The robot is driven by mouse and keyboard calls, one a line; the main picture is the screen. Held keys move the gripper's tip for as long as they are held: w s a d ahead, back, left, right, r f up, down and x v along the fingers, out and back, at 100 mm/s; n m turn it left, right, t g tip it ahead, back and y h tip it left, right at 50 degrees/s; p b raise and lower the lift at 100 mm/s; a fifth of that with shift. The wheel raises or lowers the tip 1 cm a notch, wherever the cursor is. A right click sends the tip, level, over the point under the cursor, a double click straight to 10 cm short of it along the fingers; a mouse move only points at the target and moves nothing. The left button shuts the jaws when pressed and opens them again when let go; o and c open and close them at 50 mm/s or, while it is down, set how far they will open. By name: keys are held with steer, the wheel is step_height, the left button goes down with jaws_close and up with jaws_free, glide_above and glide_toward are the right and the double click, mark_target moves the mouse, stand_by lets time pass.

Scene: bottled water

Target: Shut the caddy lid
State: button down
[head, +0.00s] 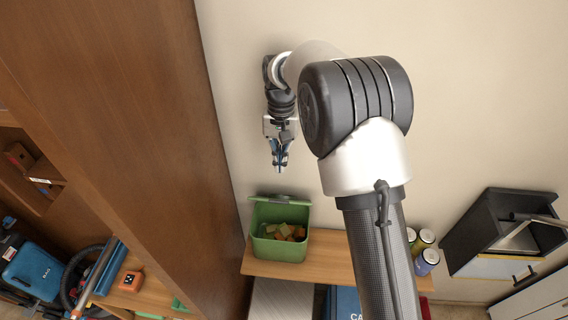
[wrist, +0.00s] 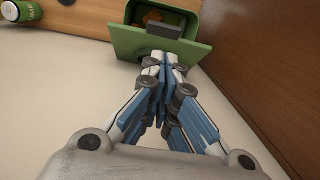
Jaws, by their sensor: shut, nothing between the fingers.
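The green caddy (head: 278,250) stands on a wooden shelf against the wall, with yellow and orange pieces (head: 284,232) inside. Its lid (head: 268,199) is open, raised at the back along the wall side. In the wrist view the lid (wrist: 125,44) shows as a green panel with a dark grey block on its edge, partly hiding the caddy (wrist: 186,20) behind it. My gripper (head: 280,163) points down above the lid, fingers shut and empty. In the wrist view its fingertips (wrist: 164,66) overlap the lid's near edge; I cannot tell whether they touch.
The wooden shelf (head: 330,262) also carries several cans (head: 424,245) at the right. A tall brown wooden panel (head: 135,120) rises close to the left of the caddy. A black cabinet (head: 490,230) is at the far right. The wall above the shelf is bare.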

steer(key=f, duration=0.6)
steer(key=s+f, duration=0.1)
steer(key=f, duration=0.3)
steer(key=shift+s+a+p, duration=0.1)
steer(key=shift+a+p, duration=0.05)
steer(key=shift+p, duration=0.25)
steer(key=shift+s+f, duration=0.1)
steer(key=shift+f, duration=0.05)
